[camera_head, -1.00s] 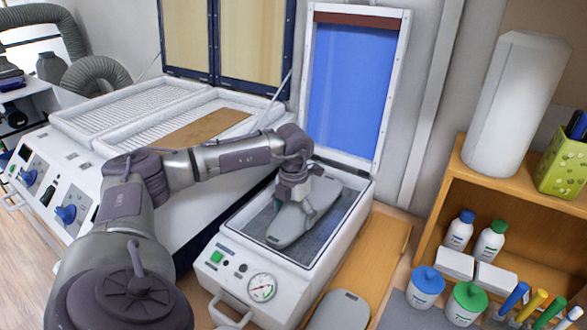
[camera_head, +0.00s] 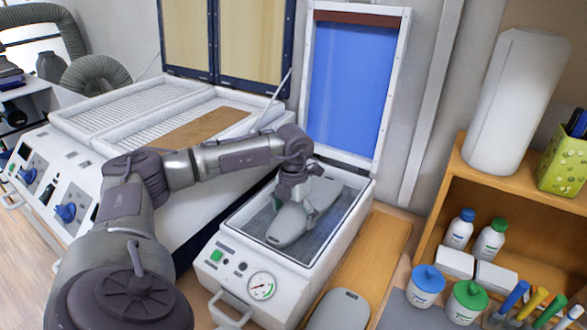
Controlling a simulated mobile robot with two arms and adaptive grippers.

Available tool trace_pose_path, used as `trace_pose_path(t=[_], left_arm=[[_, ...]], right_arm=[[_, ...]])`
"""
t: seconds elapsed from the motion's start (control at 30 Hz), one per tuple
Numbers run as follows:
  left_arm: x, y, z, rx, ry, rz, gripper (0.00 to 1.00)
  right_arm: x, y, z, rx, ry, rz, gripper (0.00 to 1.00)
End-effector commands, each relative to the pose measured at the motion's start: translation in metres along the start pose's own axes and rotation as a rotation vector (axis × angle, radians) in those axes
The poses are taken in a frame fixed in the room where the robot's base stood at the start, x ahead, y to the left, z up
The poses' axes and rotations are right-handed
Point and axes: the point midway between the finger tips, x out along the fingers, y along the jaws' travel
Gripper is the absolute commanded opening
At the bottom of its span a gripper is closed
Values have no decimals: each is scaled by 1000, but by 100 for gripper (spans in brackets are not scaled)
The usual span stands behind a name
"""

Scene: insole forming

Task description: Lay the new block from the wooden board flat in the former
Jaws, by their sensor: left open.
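The former (camera_head: 225,290) is a white box with a gauge and a green button on its front; its blue-lined lid (camera_head: 347,85) stands open. A grey insole-shaped block (camera_head: 288,226) lies inside it, at a slant on the dark bed. My left gripper (camera_head: 290,200) is over this block, pointing down, and is open; its fingertips are partly hidden, and I cannot tell if they touch the block. Another grey block (camera_head: 340,310) lies on the wooden board (camera_head: 372,262) right of the former, cut off by the bottom edge. My right gripper is not in view.
A larger white heater unit (camera_head: 165,215) with an open lid stands left of the former, a brown sheet (camera_head: 203,128) on its top. A wooden shelf (camera_head: 440,190) with bottles, white boxes and pens stands at the right. The board's far part is clear.

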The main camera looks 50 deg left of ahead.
Motion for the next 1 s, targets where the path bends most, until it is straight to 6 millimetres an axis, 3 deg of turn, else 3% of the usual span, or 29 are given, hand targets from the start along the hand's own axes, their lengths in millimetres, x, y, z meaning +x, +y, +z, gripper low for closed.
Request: trace_pose_path(t=[0.23,0.7,1.0], left_arm=[[-16,0,1,0,-2,0,100],[-106,-1,1,0,-3,-1,100],[-121,0,0,0,0,0,100]], right_arm=[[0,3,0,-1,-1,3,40],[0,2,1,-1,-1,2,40],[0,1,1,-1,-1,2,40]])
